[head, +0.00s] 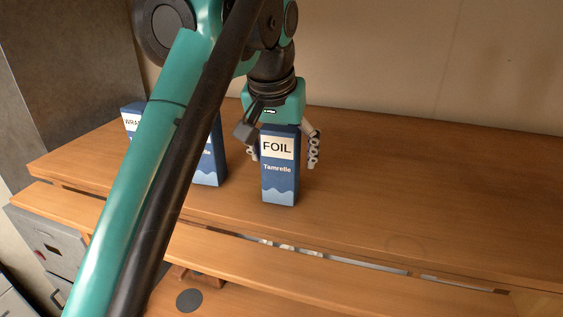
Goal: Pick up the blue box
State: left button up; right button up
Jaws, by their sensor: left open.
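An upright blue box (279,180) with a white "FOIL" label stands on the wooden surface in the middle of the head view. My left gripper (283,152) is above it, pointing down, with its fingers apart on either side of the box's upper part. The right finger shows a small gap to the box; the left finger is partly hidden, so I cannot tell whether it touches. My right gripper is not in view.
More blue packaging (211,168) stands left of the foil box, largely hidden behind my arm; a label beginning "WRA" (132,122) shows at its left. I cannot tell if it is one box or two. The wooden counter (430,190) is clear to the right. A wall is behind.

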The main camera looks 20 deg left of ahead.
pick_arm(q)
jog(key=shift+w+f, duration=0.15)
jog(key=shift+f, duration=0.5)
jog(key=shift+w, duration=0.1)
jog(key=c, duration=1.2)
jog(key=shift+r, duration=0.15)
